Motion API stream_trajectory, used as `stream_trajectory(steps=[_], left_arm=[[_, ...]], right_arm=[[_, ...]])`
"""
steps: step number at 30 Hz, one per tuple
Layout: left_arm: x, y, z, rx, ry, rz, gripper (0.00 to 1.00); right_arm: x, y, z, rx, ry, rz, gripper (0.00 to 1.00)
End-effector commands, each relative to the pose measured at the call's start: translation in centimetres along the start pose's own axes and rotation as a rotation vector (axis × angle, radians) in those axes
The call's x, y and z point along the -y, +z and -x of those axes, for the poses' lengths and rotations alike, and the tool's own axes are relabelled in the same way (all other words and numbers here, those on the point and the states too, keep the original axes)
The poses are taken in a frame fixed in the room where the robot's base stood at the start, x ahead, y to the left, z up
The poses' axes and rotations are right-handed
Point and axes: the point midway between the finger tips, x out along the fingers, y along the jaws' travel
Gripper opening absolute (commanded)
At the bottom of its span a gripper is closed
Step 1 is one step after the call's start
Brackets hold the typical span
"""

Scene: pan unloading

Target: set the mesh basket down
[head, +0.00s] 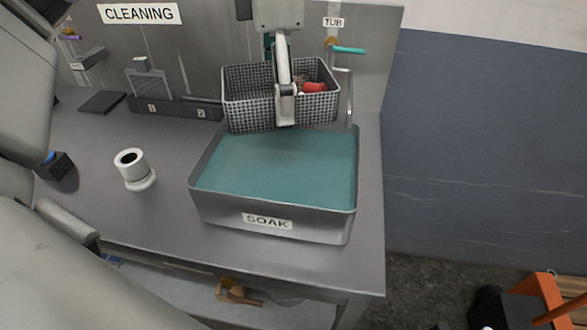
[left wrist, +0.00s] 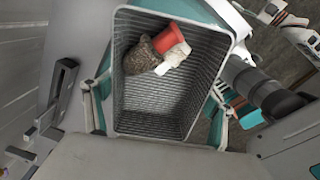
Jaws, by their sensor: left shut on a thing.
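The mesh basket (head: 250,108) is a grey rectangular basket, roughly upright at the back edge of the grey tub (head: 215,208) marked SOAK, which holds teal liquid (head: 275,165). I cannot tell whether the basket touches the tub. My left gripper (head: 285,112) comes down from above and is shut on the basket, covering part of it. In the left wrist view the basket (left wrist: 150,112) holds a red item (left wrist: 170,38), a brown rough item (left wrist: 142,57) and a pale item (left wrist: 176,57). The red item also shows in the head view (head: 314,87). My right gripper is not in view.
A teal-handled tap (head: 347,50) is on the back wall under the TUB sign, close to the basket's right. A white cylinder (head: 132,168) stands on the counter (head: 90,195) left of the tub. A small dark block (head: 57,167) sits further left. Counter between is clear.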

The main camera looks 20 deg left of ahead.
Motion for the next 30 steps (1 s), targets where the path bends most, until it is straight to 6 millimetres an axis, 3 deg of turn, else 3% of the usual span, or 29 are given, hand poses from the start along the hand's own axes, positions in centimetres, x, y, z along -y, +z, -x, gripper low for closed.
stream_trajectory(steps=[5,14,21,30], left_arm=[[0.1,-0.1,-1.6,-0.003,-0.003,0.005,0.59],[0.1,-0.1,-8.9,-0.004,-0.006,0.004,0.59],[0.1,-0.1,-14.0,-0.003,-0.004,0.004,0.59],[0.0,-0.1,-16.2,-0.001,-0.001,0.005,0.59]], right_arm=[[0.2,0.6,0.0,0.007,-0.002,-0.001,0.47],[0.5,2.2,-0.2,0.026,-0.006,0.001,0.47],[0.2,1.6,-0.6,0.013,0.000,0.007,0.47],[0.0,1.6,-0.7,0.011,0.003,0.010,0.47]])
